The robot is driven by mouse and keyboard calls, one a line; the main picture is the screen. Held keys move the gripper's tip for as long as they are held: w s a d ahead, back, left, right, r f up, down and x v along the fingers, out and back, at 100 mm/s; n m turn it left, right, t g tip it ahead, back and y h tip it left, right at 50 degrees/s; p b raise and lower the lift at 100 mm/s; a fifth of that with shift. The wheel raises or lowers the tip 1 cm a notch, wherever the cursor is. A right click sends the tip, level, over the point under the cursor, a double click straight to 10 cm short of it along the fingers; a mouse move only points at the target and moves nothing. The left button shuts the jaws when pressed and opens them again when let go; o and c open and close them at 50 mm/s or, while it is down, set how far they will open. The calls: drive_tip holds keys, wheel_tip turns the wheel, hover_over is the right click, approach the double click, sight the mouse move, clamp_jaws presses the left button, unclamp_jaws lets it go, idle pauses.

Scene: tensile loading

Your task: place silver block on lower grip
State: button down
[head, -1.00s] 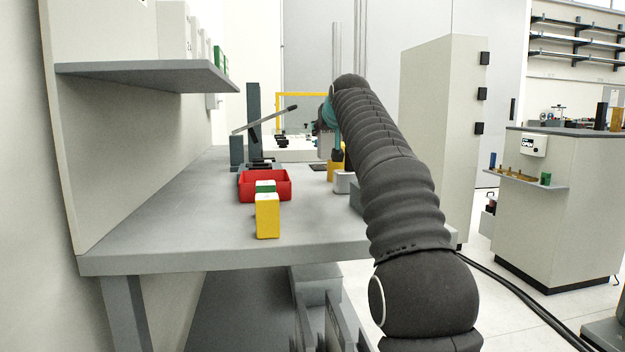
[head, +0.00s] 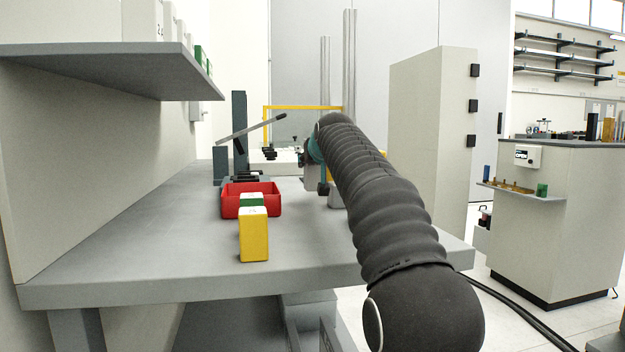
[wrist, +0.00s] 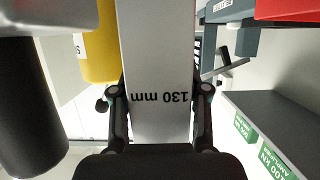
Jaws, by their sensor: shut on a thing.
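The silver block (wrist: 157,60) is pale grey, long and marked "130 mm", with the writing upside down in the wrist view. My gripper (wrist: 160,105) is shut on it, one finger on each side. In the head view my arm hides most of the gripper and block. I cannot make out the lower grip for certain. A rounded silver and black part (wrist: 25,90) stands close on the left of the wrist view, apart from the block in the picture.
A yellow piece (wrist: 101,45) is close beside the block in the wrist view. On the bench (head: 120,265) are a yellow block (head: 254,240), a red tray (head: 232,202) and a lever device (head: 239,135). A shelf (head: 95,75) overhangs at left. A tall cabinet (head: 430,130) stands right.

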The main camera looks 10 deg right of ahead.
sight(313, 172)
drive_tip(key=shift+f+b, duration=0.4)
drive_tip(key=shift+f, duration=1.05)
drive_tip(key=c, duration=0.6)
unclamp_jaws()
drive_tip(key=shift+f, duration=0.15)
